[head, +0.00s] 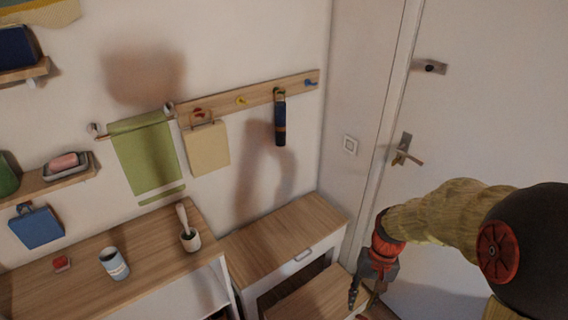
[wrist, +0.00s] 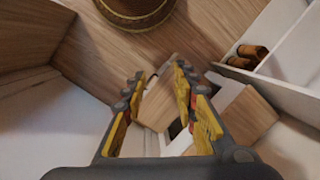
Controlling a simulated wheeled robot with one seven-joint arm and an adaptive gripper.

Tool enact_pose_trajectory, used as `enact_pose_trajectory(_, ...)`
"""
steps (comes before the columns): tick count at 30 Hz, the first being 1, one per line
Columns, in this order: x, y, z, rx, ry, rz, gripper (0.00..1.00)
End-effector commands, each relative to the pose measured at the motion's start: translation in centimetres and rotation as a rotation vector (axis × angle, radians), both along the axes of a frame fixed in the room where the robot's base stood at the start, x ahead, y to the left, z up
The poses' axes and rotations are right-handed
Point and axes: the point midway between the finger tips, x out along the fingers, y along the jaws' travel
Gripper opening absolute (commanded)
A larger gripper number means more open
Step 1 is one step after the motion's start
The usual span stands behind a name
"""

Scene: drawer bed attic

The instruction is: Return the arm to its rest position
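My gripper (head: 366,289) hangs at the lower right in the head view, pointing down, in front of the door and beside a low wooden unit. In the wrist view my gripper (wrist: 160,90) has its two yellow-padded fingers spread apart, with nothing between them. Below the fingers, a wooden surface and some white edges show. My arm comes in from the right edge of the head view.
A wooden cabinet (head: 285,232) with a handled drawer stands left of my gripper. A cup (head: 114,264) and a brush holder (head: 190,240) stand on the left counter. A peg rail (head: 250,96) holds hanging things. A door handle (head: 404,151) sticks out behind my arm. A round basket (wrist: 135,12) shows in the wrist view.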

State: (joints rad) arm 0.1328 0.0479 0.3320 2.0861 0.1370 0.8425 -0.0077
Motion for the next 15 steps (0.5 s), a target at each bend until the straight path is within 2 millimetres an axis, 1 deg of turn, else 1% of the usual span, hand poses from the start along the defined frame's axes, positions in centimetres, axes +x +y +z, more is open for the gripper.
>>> enact_pose_trajectory(1, -1.0, 0.1, 2.1, -0.015, -0.031, 0.02, 0.29)
enact_pose_trajectory(6, -4.4, 0.3, 7.4, -0.061, -0.121, 0.077, 0.29)
enact_pose_trajectory(12, -8.0, 0.5, 12.4, -0.112, -0.257, 0.134, 0.29)
enact_pose_trajectory(15, -9.4, 0.7, 14.7, -0.134, -0.343, 0.154, 0.29)
